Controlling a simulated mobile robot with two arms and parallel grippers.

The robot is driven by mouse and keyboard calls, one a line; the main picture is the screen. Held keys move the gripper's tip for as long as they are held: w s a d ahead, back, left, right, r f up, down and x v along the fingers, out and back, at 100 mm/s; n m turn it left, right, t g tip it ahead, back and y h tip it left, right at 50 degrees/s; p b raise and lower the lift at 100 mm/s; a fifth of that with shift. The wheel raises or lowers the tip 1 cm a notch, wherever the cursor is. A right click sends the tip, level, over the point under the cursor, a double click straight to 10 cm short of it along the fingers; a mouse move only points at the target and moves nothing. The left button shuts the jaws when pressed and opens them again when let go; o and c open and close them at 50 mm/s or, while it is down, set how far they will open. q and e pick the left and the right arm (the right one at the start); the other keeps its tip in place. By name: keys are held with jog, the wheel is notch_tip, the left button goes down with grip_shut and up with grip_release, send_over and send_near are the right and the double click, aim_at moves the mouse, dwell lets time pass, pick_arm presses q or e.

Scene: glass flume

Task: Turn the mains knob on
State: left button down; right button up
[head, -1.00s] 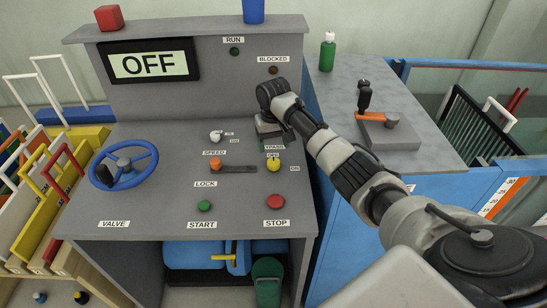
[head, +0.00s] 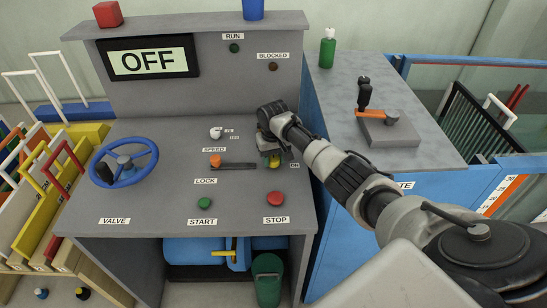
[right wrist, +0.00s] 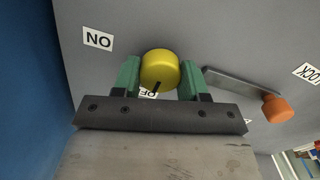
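The yellow mains knob (head: 274,163) is on the sloping grey panel, partly hidden by my right gripper in the head view. In the right wrist view the knob (right wrist: 160,69) lies between the two green fingers, its black mark toward the partly covered OFF label (right wrist: 148,93). The ON label (right wrist: 98,39) is off to one side. My right gripper (right wrist: 162,80) looks open, with one finger on each side of the knob; I cannot tell whether they touch it. The display (head: 148,63) reads OFF. My left gripper is not in view.
An orange-ended lever (head: 216,161) is close beside the knob, with the white speed knob (head: 215,133) behind it. Green START (head: 204,202) and red STOP (head: 274,198) buttons are in front. A blue valve wheel (head: 124,163) is at the left.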

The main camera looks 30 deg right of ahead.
jog(key=c, duration=0.3)
jog(key=shift+c, duration=0.2)
jog(key=m+p, duration=0.3)
jog(key=shift+r, duration=0.25)
jog(key=m+p, duration=0.2)
jog(key=m, duration=0.2)
jog(key=m+p, duration=0.2)
jog(key=m, duration=0.3)
jog(key=shift+f+m, duration=0.1)
jog(key=shift+m, duration=0.3)
jog(key=shift+m+p, duration=0.45)
jog(key=shift+m, duration=2.15)
jog(key=o, duration=0.9)
jog(key=shift+f, duration=0.1)
